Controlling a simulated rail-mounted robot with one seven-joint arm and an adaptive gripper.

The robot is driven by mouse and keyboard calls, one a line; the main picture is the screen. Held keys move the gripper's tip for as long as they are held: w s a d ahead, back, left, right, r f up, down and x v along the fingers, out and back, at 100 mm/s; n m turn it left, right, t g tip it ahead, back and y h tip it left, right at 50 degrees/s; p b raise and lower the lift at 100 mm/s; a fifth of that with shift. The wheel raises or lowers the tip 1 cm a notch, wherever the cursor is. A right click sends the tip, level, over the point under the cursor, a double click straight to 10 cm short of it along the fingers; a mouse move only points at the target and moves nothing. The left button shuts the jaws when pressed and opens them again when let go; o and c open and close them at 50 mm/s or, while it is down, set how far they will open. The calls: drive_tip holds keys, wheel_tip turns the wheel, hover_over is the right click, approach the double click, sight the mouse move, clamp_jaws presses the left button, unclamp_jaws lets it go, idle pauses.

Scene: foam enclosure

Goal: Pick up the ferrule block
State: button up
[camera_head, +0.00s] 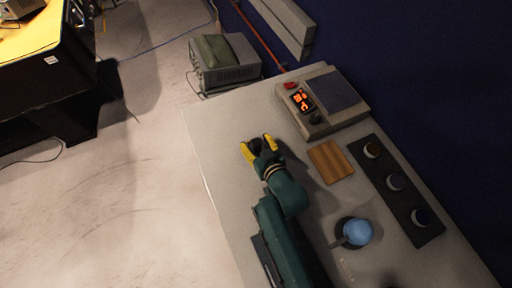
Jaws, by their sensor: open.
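A small tan wooden block (331,162) with lengthwise grooves lies flat on the grey table, and it looks like the ferrule block, though I cannot read any label on it. My gripper (257,145) has yellow fingers spread apart and is to the left of the block, over the table. The fingers do not touch the block. A dark patch shows between the fingers, and I cannot tell whether it is part of my gripper or a separate thing.
A beige device (349,90) with a red lit display stands behind the block. A black strip (398,183) with several round knobs lies to its right. A blue round-topped item (357,232) stands nearer. Bare table (232,130) lies left of my gripper.

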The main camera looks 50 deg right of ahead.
clamp_jaws()
idle(0.5)
